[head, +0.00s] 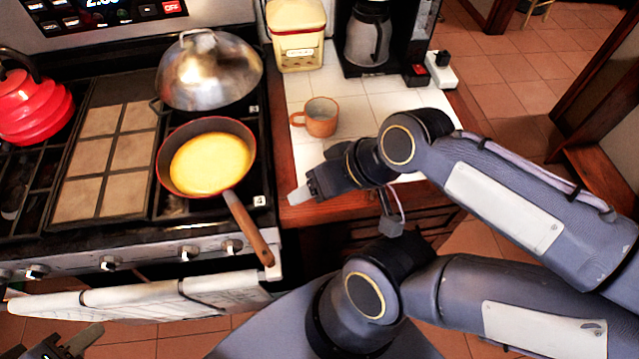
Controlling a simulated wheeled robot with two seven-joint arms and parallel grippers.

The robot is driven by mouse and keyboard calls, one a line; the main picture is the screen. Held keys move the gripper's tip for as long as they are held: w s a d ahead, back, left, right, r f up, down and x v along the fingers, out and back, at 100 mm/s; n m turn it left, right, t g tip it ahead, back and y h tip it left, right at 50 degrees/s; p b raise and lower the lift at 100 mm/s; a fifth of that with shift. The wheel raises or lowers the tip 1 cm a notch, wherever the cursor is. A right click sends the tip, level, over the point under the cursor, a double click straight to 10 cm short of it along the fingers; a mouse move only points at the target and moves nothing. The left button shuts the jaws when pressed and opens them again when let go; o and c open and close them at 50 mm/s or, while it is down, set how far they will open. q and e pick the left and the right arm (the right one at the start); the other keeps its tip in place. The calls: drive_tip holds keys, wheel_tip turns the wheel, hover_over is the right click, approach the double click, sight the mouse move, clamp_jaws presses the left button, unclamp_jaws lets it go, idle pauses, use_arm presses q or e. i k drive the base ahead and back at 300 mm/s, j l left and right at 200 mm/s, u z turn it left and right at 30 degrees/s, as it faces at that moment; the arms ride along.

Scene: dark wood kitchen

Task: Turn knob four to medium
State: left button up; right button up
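A row of metal knobs runs along the stove's front panel. The rightmost one (232,246) sits beside the pan handle; others are a second knob (188,252), a third (108,263) and one farther left (35,271). A small white number tag (259,200), seemingly a 4, is by the front right burner. I cannot read numbers on the knobs. My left gripper (65,345) is partly in view at the bottom left corner, below the oven handle and apart from the knobs. My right gripper (299,195) is over the counter's front edge, right of the stove. Neither finger opening shows clearly.
A pan (208,158) with yellow contents has its handle (248,230) jutting over the front edge near the rightmost knobs. A domed metal lid (210,70) and red kettle (35,105) stand behind. An orange mug (318,117) is on the counter.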

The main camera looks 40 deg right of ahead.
sight(232, 246)
drive_tip(key=k+j+z, duration=0.25)
drive_tip(key=j, duration=0.35)
drive_tip(key=k+j+z, duration=0.2)
drive_tip(key=k+j, duration=0.3)
